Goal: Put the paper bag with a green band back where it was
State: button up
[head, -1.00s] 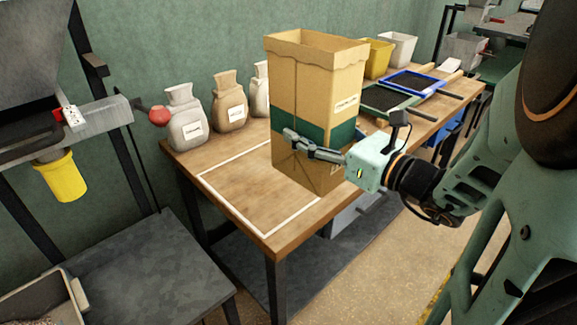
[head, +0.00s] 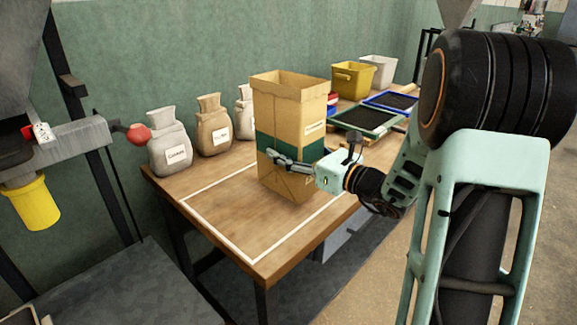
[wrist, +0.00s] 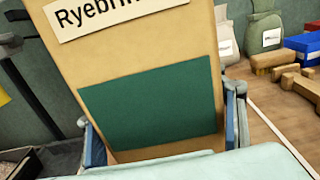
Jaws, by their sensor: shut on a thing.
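The tall, open-topped paper bag with a green band (head: 290,105) stands upright in my gripper (head: 288,163) over the right part of the white outline (head: 218,231) on the wooden table. I cannot tell whether its base touches the wood. In the wrist view the bag's front (wrist: 205,40) fills the middle, with a label starting "Ryebri" and the green patch. The fingers of my gripper (wrist: 165,130) are shut around the bag's two sides, low down. The far finger is mostly hidden in the head view.
Three small labelled sacks (head: 213,127) stand along the wall, the nearest bag-side one partly hidden. Behind are a yellow bin (head: 352,82), a white bin (head: 379,71) and dark framed trays (head: 366,119). The left and front of the outline are bare. A red knob (head: 138,134) juts out at left.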

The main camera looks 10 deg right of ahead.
jog(key=shift+w+f, duration=0.35)
jog(key=shift+f, duration=0.05)
jog(key=shift+w+f+b, duration=0.15)
jog(key=shift+f+b, duration=0.15)
jog(key=shift+f, duration=0.6)
jog(key=shift+w+f+b, duration=0.1)
jog(key=shift+f+b, duration=0.15)
jog(key=shift+f, duration=0.65)
jog(key=shift+f, duration=0.1)
jog(key=shift+f, duration=0.15)
jog(key=o, duration=2.1)
jog(key=shift+r, duration=0.25)
jog(key=shift+s+d, duration=0.15)
jog(key=shift+d, duration=0.1)
jog(key=p+v, duration=0.1)
jog(key=v, duration=1)
jog(key=shift+s, duration=0.3)
